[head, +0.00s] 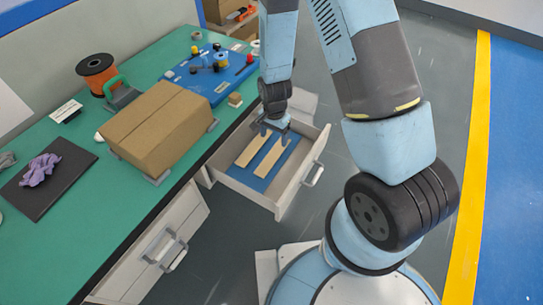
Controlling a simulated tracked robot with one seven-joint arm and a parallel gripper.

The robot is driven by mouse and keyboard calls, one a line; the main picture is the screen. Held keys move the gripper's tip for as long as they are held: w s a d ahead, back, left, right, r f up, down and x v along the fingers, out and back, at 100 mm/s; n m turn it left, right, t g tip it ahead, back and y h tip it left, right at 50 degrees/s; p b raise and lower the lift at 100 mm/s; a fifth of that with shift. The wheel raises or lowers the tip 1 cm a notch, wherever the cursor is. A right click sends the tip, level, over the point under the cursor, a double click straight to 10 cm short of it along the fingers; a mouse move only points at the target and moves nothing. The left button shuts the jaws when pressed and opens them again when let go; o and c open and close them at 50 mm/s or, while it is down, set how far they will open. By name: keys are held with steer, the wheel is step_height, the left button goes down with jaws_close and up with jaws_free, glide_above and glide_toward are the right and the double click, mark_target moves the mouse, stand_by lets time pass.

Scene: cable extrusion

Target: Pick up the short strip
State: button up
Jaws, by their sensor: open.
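Two pale wooden strips lie side by side on the blue floor of an open drawer (300,187). The left strip (249,151) looks a little shorter than the right strip (269,159), though my gripper partly hides their far ends. My gripper (272,133) is open and points down over the far part of the drawer, near those far ends. It holds nothing that I can see. Its exact height above the strips cannot be told.
A green workbench (50,225) bears a large cardboard box (158,125), an orange spool (97,70) and a blue board (213,75) with coloured knobs. A dark mat (60,195) holds a purple cloth (40,170). The drawer walls surround the strips closely.

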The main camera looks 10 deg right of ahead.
mark_target(273, 155)
steer(key=shift+a+f, duration=0.1)
steer(key=shift+f, duration=4.6)
steer(key=c, duration=0.9)
